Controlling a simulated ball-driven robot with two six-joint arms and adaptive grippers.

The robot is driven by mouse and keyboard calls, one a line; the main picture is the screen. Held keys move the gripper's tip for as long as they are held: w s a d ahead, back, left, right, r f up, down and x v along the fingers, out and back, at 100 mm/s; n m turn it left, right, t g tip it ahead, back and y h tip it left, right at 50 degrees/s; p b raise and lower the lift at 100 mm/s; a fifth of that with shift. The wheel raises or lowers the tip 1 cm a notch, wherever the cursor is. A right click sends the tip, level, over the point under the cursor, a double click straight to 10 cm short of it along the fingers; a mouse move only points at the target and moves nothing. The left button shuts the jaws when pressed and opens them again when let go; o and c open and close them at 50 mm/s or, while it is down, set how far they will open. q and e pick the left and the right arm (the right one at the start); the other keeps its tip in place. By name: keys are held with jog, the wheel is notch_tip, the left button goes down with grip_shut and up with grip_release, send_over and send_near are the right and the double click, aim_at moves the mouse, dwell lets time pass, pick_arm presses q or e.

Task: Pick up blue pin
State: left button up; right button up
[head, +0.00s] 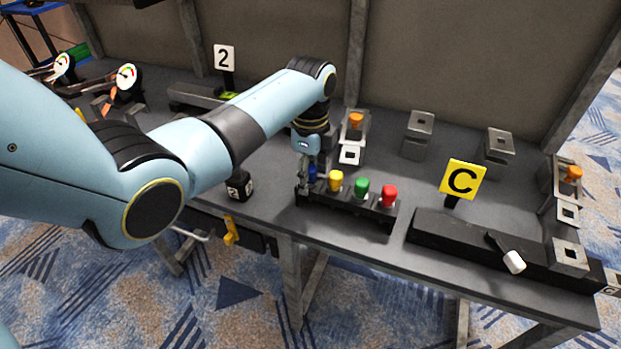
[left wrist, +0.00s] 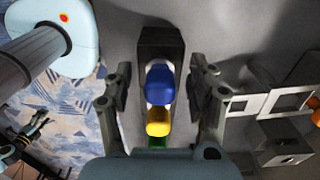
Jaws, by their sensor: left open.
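The blue pin (left wrist: 160,84) stands at the end of a black rack, between the two open fingers of my left gripper (left wrist: 162,95) in the left wrist view. In the head view the blue pin (head: 312,172) is mostly hidden by my left gripper (head: 309,178), which points down over the left end of the rack (head: 345,204). The fingers are apart on either side of the pin. A yellow pin (head: 336,181), a green pin (head: 361,187) and a red pin (head: 389,194) stand in the same rack to its right.
A grey bracket (head: 349,155) with an orange pin (head: 355,120) stands behind the rack.

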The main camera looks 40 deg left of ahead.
pick_arm(q)
grip_shut()
notch_tip(320, 180, up, 10)
jog(key=shift+r+p, duration=0.1)
jog(key=shift+p, duration=0.35)
dwell(0.4)
jog(key=shift+p, duration=0.55)
